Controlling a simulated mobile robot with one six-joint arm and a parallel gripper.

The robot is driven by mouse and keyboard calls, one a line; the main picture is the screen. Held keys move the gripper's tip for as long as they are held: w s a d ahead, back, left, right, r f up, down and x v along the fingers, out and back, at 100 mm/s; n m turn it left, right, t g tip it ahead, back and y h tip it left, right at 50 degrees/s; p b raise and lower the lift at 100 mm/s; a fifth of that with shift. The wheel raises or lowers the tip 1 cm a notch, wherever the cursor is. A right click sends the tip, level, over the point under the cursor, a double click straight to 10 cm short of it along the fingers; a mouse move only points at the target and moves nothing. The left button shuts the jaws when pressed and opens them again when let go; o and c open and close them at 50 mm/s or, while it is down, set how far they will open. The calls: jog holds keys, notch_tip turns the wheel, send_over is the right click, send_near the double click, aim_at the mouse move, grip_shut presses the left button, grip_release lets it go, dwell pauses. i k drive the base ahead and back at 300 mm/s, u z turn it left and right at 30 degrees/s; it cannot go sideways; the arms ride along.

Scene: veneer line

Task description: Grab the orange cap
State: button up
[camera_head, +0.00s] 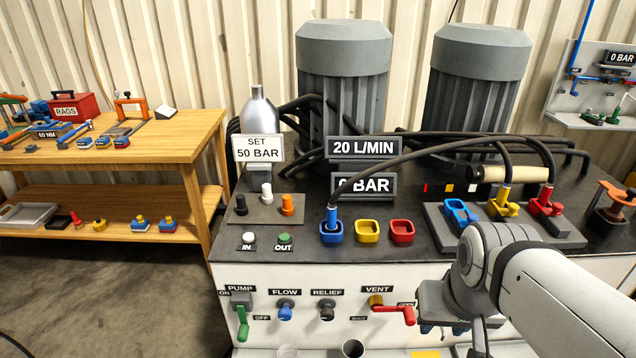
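An orange cap-like piece (287,204) stands upright on a small grey plate (262,214) on the dark top of the machine bench. A white piece (266,192) and a black piece (241,205) stand on the same plate. My gripper (478,340) is at the lower right, in front of the bench, well apart from the orange cap. Its fingers are partly hidden and cut off by the bottom edge, so I cannot tell whether it is open.
Blue (331,236), yellow (367,236) and red cups (402,236) stand right of the plate. A silver bottle (259,110) and a "SET 50 BAR" sign (259,149) stand behind it. Black hoses cross the back. A red-handled vent lever (408,315) sticks out of the front panel.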

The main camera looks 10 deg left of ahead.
aim_at(288, 209)
jog(key=z, duration=0.65)
jog(key=k, duration=1.25)
jog(key=u, duration=1.2)
jog(key=i, duration=1.65)
